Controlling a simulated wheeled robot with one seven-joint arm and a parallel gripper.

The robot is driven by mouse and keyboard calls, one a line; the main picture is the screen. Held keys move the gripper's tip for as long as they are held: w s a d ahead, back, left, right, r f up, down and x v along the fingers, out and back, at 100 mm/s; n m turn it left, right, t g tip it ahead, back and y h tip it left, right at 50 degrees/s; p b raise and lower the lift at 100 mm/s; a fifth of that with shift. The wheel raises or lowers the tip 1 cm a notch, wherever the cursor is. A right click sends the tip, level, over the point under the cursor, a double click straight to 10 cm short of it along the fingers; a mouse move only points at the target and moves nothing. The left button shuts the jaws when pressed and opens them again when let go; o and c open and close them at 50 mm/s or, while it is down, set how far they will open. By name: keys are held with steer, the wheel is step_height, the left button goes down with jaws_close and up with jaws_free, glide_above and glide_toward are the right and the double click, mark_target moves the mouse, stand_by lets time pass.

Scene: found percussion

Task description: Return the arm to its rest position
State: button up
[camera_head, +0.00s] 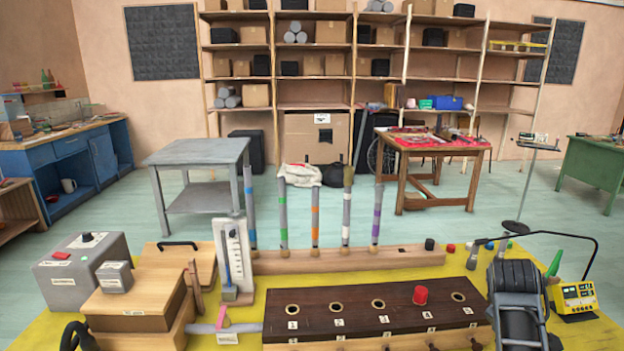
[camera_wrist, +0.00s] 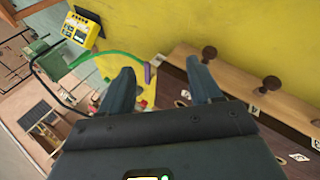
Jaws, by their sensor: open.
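My gripper (camera_wrist: 160,66) shows in the wrist view with its two dark fingers apart and nothing between them. It is tilted over the yellow mat, beside the dark numbered board (camera_wrist: 190,85). In the head view my dark arm stands at the lower right, near the board (camera_head: 350,312); the fingertips cannot be made out there. A red cap (camera_head: 420,295) sits on the board near its right end, and the other holes that show look empty.
A yellow box (camera_head: 577,297) and a thin black curved rod stand right of my arm. A wooden rail (camera_head: 350,259) with banded upright tubes lies behind the board. Grey boxes (camera_head: 82,265) and wooden blocks fill the left. Bare yellow mat (camera_wrist: 225,25) lies past the fingers.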

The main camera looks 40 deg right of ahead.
steer(key=s+a+f+n+t+y, duration=0.1)
steer(key=s+a+n+t, duration=0.35)
steer(key=a, duration=0.75)
steer(key=s+a+f+n+t, duration=0.1)
steer(key=a+f+t, duration=0.1)
steer(key=a+t, duration=0.8)
steer(key=s+a+r+m+y, duration=0.1)
steer(key=s+a+r+y, duration=0.1)
steer(key=a, duration=0.5)
steer(key=s+a+r+m+y, duration=0.1)
steer(key=s+a+r+y, duration=0.1)
steer(key=s+a+r, duration=0.3)
steer(key=s+a+r+m+y+b, duration=0.1)
steer(key=s+a+r, duration=0.3)
steer(key=a, duration=0.5)
steer(key=shift+s+y, duration=0.35)
steer(key=shift+y, duration=0.15)
steer(key=shift+r, duration=0.1)
